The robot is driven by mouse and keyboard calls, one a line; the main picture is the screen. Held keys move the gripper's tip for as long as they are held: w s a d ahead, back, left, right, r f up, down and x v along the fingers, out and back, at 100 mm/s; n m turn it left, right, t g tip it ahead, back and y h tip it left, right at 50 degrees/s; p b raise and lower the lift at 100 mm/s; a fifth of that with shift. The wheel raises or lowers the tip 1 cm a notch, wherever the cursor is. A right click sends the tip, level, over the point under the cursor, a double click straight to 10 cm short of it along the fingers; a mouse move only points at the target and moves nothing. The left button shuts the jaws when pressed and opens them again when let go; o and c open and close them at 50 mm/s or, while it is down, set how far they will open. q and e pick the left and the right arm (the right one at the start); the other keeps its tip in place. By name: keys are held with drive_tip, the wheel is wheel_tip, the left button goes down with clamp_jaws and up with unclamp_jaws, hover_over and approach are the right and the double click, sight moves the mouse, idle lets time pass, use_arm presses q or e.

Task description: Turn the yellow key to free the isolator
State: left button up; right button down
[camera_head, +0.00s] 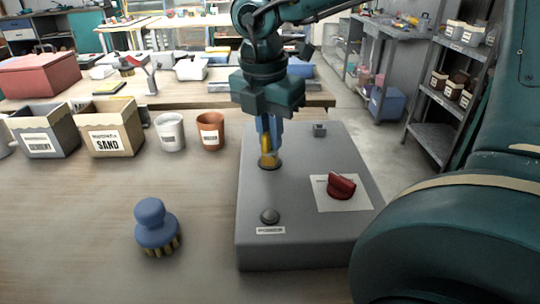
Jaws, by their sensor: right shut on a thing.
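The yellow key (268,160) stands upright in its round keyhole on top of the grey control box (262,205). My right gripper (268,148) points down from above and is shut on the key, its blue fingers covering the upper part. The red isolator knob (341,187) sits on a white plate (330,204) to the right of the key, apart from the gripper. My left gripper is out of view.
The box also bears a round grey button (270,215) and a small grey block (320,130). A blue-handled brush (156,225) stands left on the table. Cups (210,130) and a SAND box (112,130) stand behind. The front left tabletop is mostly clear.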

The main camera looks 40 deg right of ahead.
sight(263, 134)
drive_tip(key=shift+f+m+b, duration=0.3)
drive_tip(key=shift+m+b, duration=0.15)
drive_tip(key=shift+m, duration=0.45)
drive_tip(key=shift+r+m, duration=0.15)
drive_tip(key=shift+m, duration=0.25)
drive_tip(key=shift+r, duration=0.2)
drive_tip(key=c, duration=1.4)
unclamp_jaws()
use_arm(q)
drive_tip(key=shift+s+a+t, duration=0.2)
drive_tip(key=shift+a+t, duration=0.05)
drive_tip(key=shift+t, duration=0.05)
use_arm(e)
drive_tip(key=shift+o, duration=0.2)
use_arm(q)
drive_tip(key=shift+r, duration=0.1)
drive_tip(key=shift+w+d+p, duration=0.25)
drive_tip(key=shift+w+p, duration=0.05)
drive_tip(key=shift+p, duration=0.75)
use_arm(e)
wheel_tip(263, 134, up, 13)
drive_tip(key=a, duration=0.1)
drive_tip(key=shift+a, duration=0.3)
